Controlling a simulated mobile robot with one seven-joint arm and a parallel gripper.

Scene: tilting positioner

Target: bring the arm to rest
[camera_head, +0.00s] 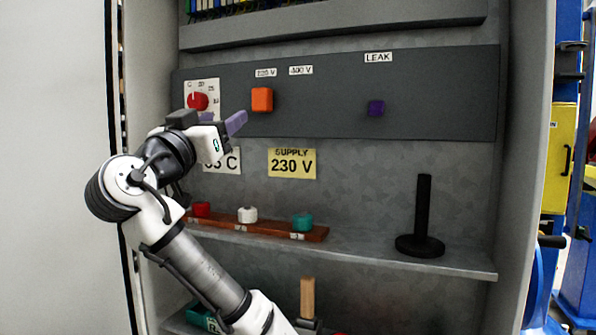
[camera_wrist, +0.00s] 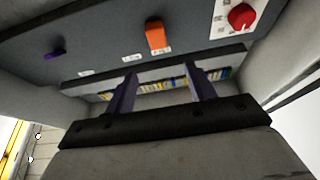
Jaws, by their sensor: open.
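My gripper (camera_head: 235,122) is raised in front of the left part of the dark panel (camera_head: 335,115) in the head view. In the wrist view my gripper (camera_wrist: 160,88) shows two purple fingers spread apart with nothing between them. A red dial (camera_head: 197,101) on a white scale plate is just above and left of the gripper. An orange switch (camera_head: 262,99) is to its right, apart from it. The wrist view also shows the orange switch (camera_wrist: 156,36) and the red dial (camera_wrist: 242,17). My arm is bent and reaches up from the bottom of the head view.
A shelf (camera_head: 370,250) below carries a wooden strip with red, white and teal knobs and a black post (camera_head: 422,215) on a round base. A purple knob (camera_head: 375,108) sits under the LEAK label. Cabinet walls stand at both sides.

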